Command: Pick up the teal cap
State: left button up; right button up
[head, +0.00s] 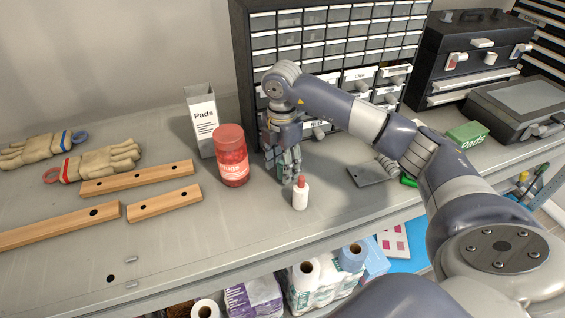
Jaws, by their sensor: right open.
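My right gripper (288,170) points down low over the grey shelf top (225,225), between the red jar and the drawer cabinet. It is open, and its fingers are close to the jar and behind the small white bottle. I cannot make out a teal cap; the fingers and wrist may hide it. A white bottle with a red tip (300,194) stands upright in front of the fingers. My left gripper is not in view.
Gloves (102,160) and wooden bars (140,178) lie farther left. The drawer cabinet (330,45) stands behind. A dark flat plate (368,174) lies right. The front middle is mostly clear.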

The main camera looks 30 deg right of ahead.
jog(key=shift+f, duration=0.6)
jog(key=c, duration=0.9)
jog(key=shift+r, duration=0.1)
